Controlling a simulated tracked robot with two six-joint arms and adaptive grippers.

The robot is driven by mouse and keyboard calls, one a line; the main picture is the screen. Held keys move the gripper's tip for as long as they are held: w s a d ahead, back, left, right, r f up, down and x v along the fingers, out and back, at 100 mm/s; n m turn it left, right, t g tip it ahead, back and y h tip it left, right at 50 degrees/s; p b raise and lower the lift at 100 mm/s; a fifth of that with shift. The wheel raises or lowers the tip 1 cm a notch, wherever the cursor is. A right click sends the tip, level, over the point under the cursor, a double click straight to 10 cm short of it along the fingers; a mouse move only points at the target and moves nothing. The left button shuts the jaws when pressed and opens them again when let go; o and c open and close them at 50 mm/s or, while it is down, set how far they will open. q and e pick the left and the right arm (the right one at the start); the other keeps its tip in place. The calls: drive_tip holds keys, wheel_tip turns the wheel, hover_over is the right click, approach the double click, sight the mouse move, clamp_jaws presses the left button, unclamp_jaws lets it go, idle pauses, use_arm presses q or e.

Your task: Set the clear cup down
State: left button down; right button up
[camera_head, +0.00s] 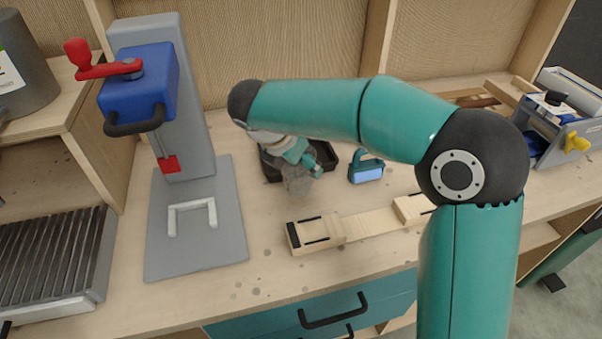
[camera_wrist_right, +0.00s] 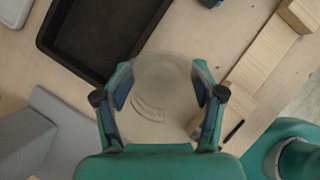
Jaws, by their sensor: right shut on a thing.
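The clear cup (camera_wrist_right: 160,88) is between the fingers of my right gripper (camera_wrist_right: 160,100) in the right wrist view, with a finger pressed against each side. I see it from above as a round, see-through shape, with the wooden bench showing through it. In the head view, the cup (camera_head: 297,181) shows as a greyish, see-through shape below my right gripper (camera_head: 296,162), in front of the black tray. I cannot tell whether its base touches the bench. My right forearm hides part of the gripper. My left gripper is not in view.
The black tray (camera_head: 327,157) lies behind the cup; it also shows in the wrist view (camera_wrist_right: 50,40). A teal device (camera_head: 367,171) stands to the right. A wooden jig (camera_head: 345,230) lies in front. A blue-headed press (camera_head: 190,235) stands left. Bare bench lies between press and jig.

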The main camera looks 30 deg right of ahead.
wheel_tip(320, 180, down, 3)
drive_tip(key=shift+f, duration=0.15)
drive_tip(key=o, duration=0.8)
